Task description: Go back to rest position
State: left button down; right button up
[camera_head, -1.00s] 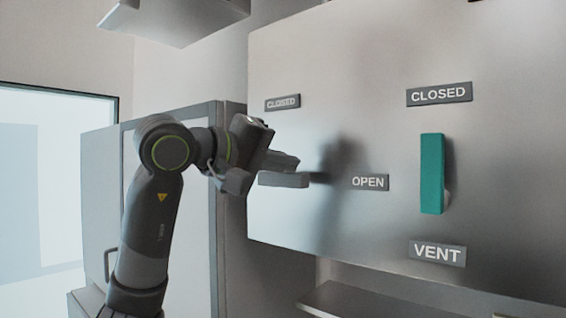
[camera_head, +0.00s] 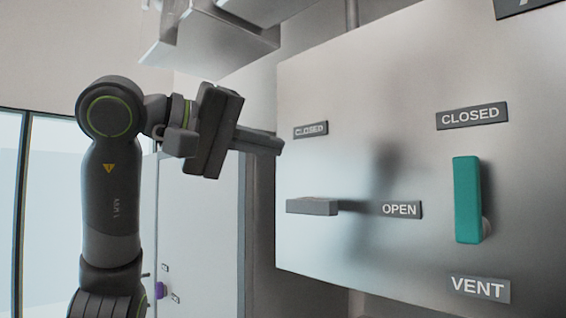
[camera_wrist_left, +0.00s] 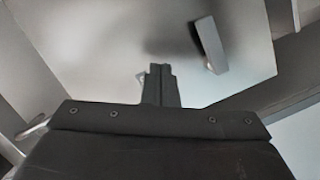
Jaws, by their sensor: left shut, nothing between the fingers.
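My left gripper (camera_head: 268,142) is at the end of the raised left arm, left of the metal panel in the head view. Its fingers are together and hold nothing. It is above and left of a grey handle (camera_head: 312,207) that points sideways by the OPEN label (camera_head: 401,209), and it is apart from that handle. In the left wrist view the shut fingers (camera_wrist_left: 160,75) point toward the panel, and the grey handle (camera_wrist_left: 208,42) shows to their right. My right gripper is not in view.
The metal panel (camera_head: 350,120) fills the right side. It bears a teal upright handle (camera_head: 467,200), CLOSED labels (camera_head: 472,115) and a VENT label (camera_head: 479,288). A metal shelf or hood (camera_head: 205,40) hangs above the arm. A light cabinet (camera_head: 198,225) stands behind it.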

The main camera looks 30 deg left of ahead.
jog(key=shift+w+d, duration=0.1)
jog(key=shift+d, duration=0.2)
